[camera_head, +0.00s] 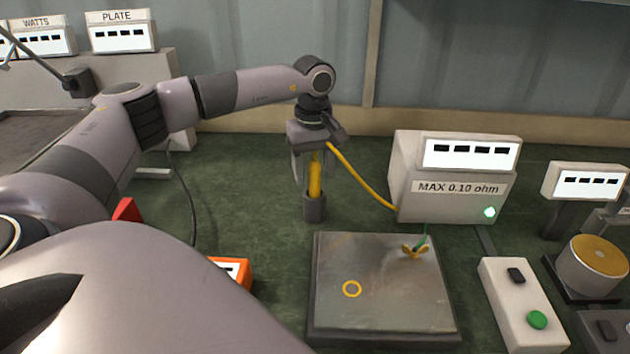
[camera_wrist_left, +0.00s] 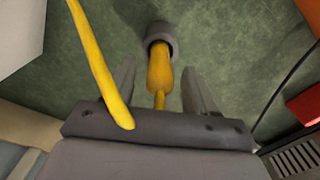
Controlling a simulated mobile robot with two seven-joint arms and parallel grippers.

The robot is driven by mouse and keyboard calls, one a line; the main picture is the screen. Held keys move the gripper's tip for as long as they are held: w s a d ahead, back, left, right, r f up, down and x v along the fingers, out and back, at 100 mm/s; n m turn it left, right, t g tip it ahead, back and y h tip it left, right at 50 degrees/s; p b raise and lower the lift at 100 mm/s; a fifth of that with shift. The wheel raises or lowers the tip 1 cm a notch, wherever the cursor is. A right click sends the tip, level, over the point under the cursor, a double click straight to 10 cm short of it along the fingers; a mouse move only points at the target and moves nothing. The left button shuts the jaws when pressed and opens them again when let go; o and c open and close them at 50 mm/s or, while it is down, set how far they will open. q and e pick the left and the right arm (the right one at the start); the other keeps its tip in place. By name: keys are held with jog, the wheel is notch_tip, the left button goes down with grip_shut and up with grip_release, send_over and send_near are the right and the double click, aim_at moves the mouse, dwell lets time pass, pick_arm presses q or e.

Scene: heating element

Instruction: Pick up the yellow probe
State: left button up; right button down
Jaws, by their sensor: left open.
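The yellow probe (camera_head: 315,178) stands upright in a dark grey cylindrical holder (camera_head: 315,208) on the green surface, left of the ohm meter. Its yellow cable (camera_head: 365,180) runs to the meter box. My left gripper (camera_head: 313,178) is above the holder, pointing down, with its fingers apart on either side of the probe. In the left wrist view the probe (camera_wrist_left: 160,72) lies between the two open fingers (camera_wrist_left: 160,90), its lower end in the round holder (camera_wrist_left: 160,36). The cable (camera_wrist_left: 97,65) crosses in front of the gripper's palm. My right gripper is not in view.
The meter box (camera_head: 455,180), labelled "MAX 0.10 ohm", has a lit green lamp. A button box (camera_head: 522,300) stands at right. An orange object (camera_head: 233,270) is at left.

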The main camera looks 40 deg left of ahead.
pick_arm(q)
jog(key=shift+f, duration=0.8)
grip_shut()
jog(key=shift+r, duration=0.15)
notch_tip(320, 180, up, 20)
